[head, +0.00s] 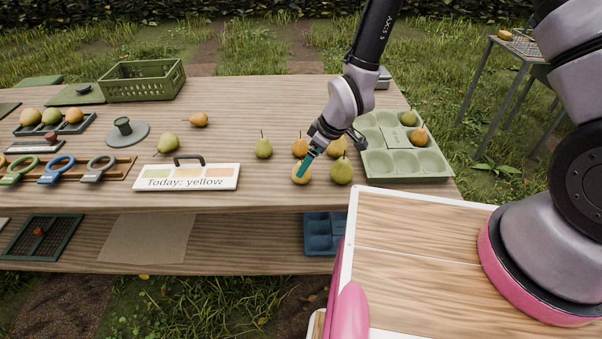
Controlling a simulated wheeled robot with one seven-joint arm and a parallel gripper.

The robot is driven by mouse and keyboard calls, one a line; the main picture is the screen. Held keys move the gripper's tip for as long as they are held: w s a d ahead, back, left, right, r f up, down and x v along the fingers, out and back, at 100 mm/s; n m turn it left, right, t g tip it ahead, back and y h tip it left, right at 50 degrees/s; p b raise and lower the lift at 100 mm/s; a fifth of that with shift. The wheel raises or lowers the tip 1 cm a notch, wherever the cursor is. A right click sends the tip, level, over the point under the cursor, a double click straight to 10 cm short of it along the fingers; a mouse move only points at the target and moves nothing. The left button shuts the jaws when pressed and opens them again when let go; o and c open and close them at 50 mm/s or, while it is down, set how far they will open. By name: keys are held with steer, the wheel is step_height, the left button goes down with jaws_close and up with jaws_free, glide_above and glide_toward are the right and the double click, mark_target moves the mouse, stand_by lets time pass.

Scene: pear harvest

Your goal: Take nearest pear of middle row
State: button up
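Several pears stand near the front right of the wooden table. A yellow pear (301,176) and a green pear (341,172) are nearest the front edge. Behind them are a yellow-brown pear (300,147), another yellowish pear (338,146) partly behind my gripper, and a green pear (263,149) to the left. My gripper (305,166) points down and left, with its teal fingertip over the front yellow pear, overlapping it in the picture. I cannot tell whether it touches the pear, or whether the fingers are open or shut.
A pale green tray (405,163) with two pears is at the right. A sign reading "Today: yellow" (188,183) lies left of the pears. Two loose pears lie behind the sign. A green crate (142,82) stands at the back left; ring-handled tools are at the far left.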

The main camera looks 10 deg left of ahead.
steer(key=x, duration=0.5)
steer(key=shift+a+f, duration=0.2)
steer(key=shift+f, duration=0.15)
steer(key=c, duration=1.5)
